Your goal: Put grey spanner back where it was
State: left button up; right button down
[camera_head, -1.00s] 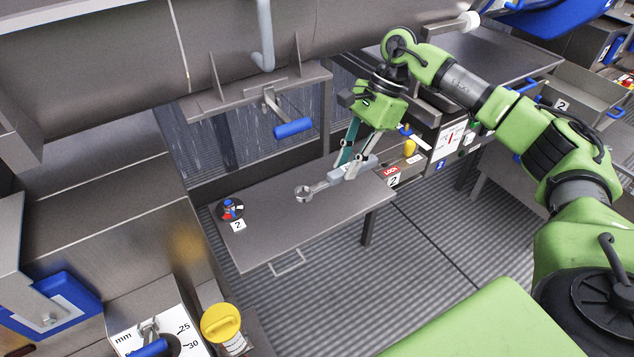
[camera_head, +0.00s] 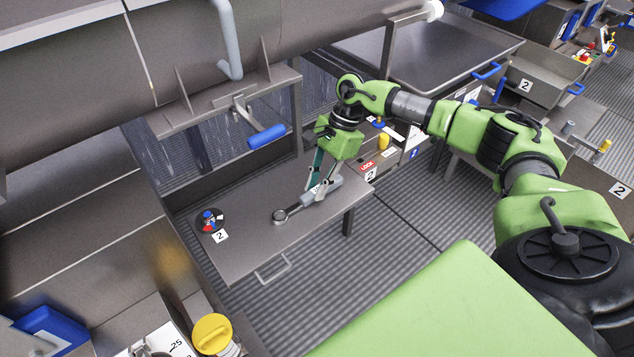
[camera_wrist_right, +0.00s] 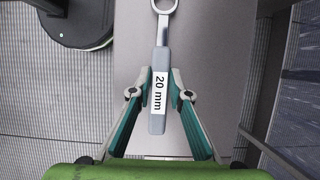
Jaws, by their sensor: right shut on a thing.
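The grey spanner (camera_head: 299,208) is at the right part of the metal side table (camera_head: 240,240) in the head view, its ring end pointing left. In the right wrist view the spanner (camera_wrist_right: 158,60) has a grey handle with a "20 mm" label, and its ring end points up in the picture. My right gripper (camera_head: 313,198) is shut on the spanner's handle, with one finger on each side in the wrist view (camera_wrist_right: 159,82). The spanner lies on or just above the table top; I cannot tell which. My left gripper is out of view.
A round black holder with red and blue parts (camera_head: 209,220) stands at the table's left end. A box with a "LOCK" label (camera_head: 367,168) adjoins the right end. A blue-handled lever (camera_head: 266,137) hangs above the table.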

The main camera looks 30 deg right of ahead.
jog(key=shift+f, duration=0.1)
jog(key=c, duration=2.1)
grip_release()
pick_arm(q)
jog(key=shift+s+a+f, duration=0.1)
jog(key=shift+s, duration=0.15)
pick_arm(e)
jog(key=shift+o, duration=1)
jog(key=shift+w+d+r, duration=0.1)
jog(key=shift+r, duration=0.25)
pick_arm(q)
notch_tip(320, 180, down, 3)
jog(key=b, duration=0.3)
pick_arm(e)
jog(key=v, duration=1.1)
jog(key=shift+r, duration=0.3)
